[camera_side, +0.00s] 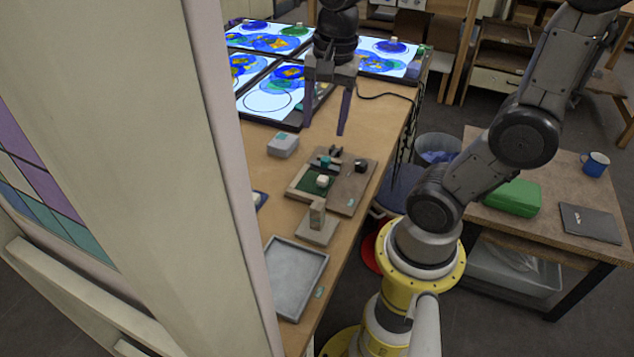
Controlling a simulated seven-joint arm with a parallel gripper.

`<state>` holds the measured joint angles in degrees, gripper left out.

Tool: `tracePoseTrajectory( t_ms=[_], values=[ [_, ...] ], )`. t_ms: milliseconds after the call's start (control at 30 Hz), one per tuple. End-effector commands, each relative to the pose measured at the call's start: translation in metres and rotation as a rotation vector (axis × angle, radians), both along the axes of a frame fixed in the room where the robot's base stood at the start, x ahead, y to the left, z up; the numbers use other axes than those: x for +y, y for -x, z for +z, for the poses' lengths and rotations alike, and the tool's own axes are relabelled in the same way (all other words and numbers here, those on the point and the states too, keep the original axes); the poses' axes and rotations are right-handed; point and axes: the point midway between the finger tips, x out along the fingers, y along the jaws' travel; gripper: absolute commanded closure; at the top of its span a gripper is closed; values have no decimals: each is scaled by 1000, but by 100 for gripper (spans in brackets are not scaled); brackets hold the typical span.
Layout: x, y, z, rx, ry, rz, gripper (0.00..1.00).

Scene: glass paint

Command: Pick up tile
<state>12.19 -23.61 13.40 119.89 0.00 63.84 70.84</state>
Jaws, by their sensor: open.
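My gripper (324,128) points down with its two fingers apart and nothing between them. It hangs in front of the lit panels, above the workbench (352,112). I cannot tell for sure which piece is the tile. A small pale block (322,181) sits on a green pad on a brown board (346,192), lower in the picture than the fingertips and apart from them. Small pale pieces also show on the lit panels, such as one at the back right panel (393,40). Parts of the panels are hidden behind my gripper.
Lit panels (262,103) with blue and coloured circles fill the back of the bench. A grey box (283,145), an upright block (317,214) on a small base and a grey tray (295,278) stand nearer. A large pale upright panel (150,180) blocks the left.

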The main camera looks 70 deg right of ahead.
Motion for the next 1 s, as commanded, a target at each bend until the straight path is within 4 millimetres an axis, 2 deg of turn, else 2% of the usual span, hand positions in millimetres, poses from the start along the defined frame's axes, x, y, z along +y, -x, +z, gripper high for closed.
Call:
tracePoseTrajectory(
  t_ms=[100,233,367,700,1000],
  values=[
    [-18,-10,-16,77,-21,-91,38],
    [-26,-10,-27,112,-32,-122,38],
    [-27,-9,-42,116,-33,-126,38],
    [-27,-9,-101,114,-32,-122,38],
    [-28,-11,-123,113,-32,-122,38]
  ],
)
